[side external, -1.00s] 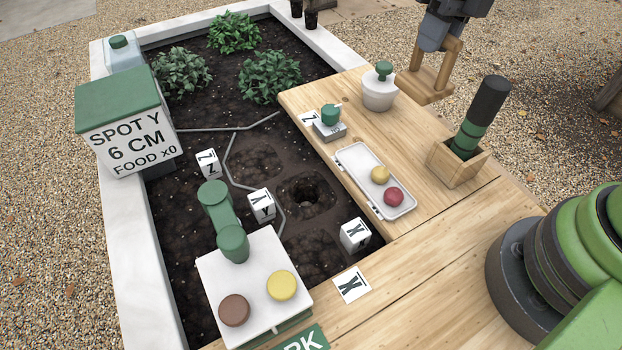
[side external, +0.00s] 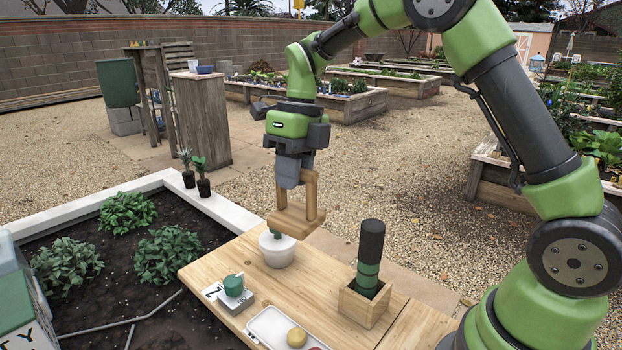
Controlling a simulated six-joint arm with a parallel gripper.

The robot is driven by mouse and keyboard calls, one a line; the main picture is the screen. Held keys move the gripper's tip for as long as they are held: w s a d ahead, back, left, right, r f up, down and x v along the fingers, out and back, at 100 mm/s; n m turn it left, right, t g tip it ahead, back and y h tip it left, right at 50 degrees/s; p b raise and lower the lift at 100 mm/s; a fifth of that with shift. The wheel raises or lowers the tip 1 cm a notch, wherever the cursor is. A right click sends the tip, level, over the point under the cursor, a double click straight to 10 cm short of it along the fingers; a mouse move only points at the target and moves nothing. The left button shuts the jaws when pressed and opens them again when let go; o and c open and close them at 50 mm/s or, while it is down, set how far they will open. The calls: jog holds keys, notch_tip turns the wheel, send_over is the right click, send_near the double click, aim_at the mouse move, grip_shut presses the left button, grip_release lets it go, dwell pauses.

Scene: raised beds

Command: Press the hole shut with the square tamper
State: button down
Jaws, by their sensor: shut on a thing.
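My gripper (side external: 289,172) is shut on the wooden square tamper (side external: 297,214), which has a light wood handle frame above a flat block. It hangs upright in the air, in front of or above the white pot (side external: 276,254) in the picture, and I cannot tell the exact height. The hole in the soil is outside the present view; only the far part of the dark soil bed (side external: 160,313) shows at lower left.
On the wooden table (side external: 232,262) stand a green-knobbed stamp block (side external: 235,296), a white tray (side external: 262,329) with round pieces, and a dark-handled tool (side external: 370,258) in a wooden box (side external: 362,306). Leafy plants (side external: 167,254) grow in the bed. Two small pots (side external: 203,187) stand on its white rim.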

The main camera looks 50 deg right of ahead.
jog(key=a+n+g, duration=0.1)
jog(key=a+n, duration=0.6)
jog(key=a, duration=1.3)
jog(key=w+d+x, duration=0.1)
jog(key=x, duration=0.8)
jog(key=w+d+f+x, duration=0.1)
jog(key=d+x, duration=0.1)
jog(key=x, duration=0.8)
jog(key=shift+s+d+m, duration=0.3)
jog(key=shift+s+d, duration=0.05)
jog(key=shift+d, duration=0.3)
jog(key=shift+x, duration=1)
jog(key=shift+d, duration=0.25)
jog(key=a+v, duration=0.1)
jog(key=v, duration=0.5)
jog(key=shift+s, duration=0.25)
jog(key=shift+a+r, duration=0.1)
